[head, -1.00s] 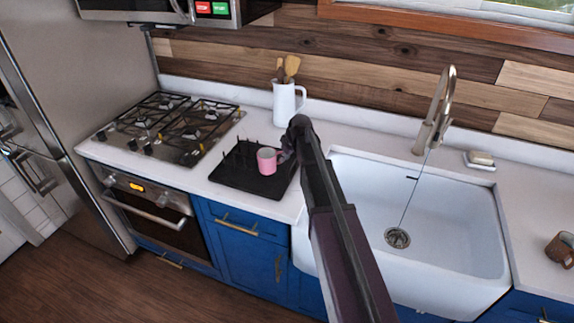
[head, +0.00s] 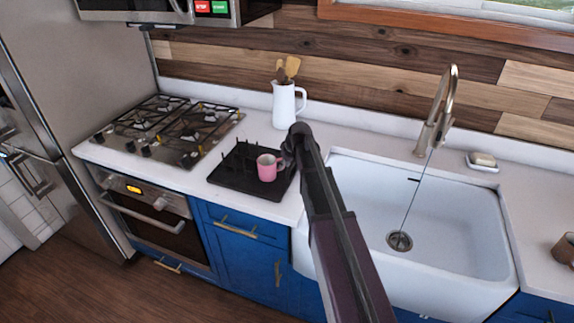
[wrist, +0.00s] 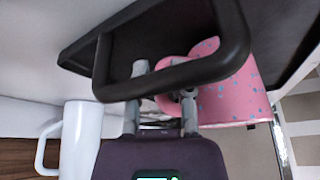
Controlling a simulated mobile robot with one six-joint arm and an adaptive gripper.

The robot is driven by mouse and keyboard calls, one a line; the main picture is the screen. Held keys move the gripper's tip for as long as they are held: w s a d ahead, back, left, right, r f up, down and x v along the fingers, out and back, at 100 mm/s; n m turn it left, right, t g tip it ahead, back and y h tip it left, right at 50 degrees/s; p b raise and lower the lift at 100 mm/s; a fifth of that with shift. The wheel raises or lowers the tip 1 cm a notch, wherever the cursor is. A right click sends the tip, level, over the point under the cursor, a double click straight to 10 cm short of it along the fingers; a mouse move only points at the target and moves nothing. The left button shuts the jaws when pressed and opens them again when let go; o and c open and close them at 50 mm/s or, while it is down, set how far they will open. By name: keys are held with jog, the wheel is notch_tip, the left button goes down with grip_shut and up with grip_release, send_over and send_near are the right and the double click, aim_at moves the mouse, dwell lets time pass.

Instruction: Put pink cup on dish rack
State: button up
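The pink cup (head: 267,168) is at the front right part of the black dish rack (head: 228,183), seemingly upright. Whether its base touches the rack I cannot tell. In the wrist view the speckled pink cup (wrist: 228,95) is at the right, with its handle at my fingers. My gripper (head: 288,160) is at the cup's right side and appears shut on its handle; the fingers (wrist: 172,72) partly hide the handle in the wrist view. The dark rack (wrist: 150,42) shows behind them.
A white pitcher (head: 284,106) with wooden utensils stands behind the rack, close to my arm. The gas stove (head: 170,128) is left of the rack, the white sink (head: 450,215) with a tall faucet (head: 436,115) right. A brown mug (head: 563,250) stands far right.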

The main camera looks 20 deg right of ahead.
jog(key=shift+r, duration=0.15)
jog(key=p+v, duration=1.1)
jog(key=v, duration=0.1)
dwell(0.7)
jog(key=shift+s, duration=0.1)
dwell(0.6)
jog(key=s+a+m+g+h, duration=0.1)
jog(key=s+a+m+g, duration=0.1)
jog(key=s, duration=1)
jog(key=s+a+f+m+g+h, duration=0.1)
jog(key=s+a, duration=0.4)
jog(key=s, duration=0.7)
jog(key=shift+s+a+f+m+g, duration=0.2)
jog(key=shift+m+g, duration=0.3)
jog(key=shift+m, duration=0.6)
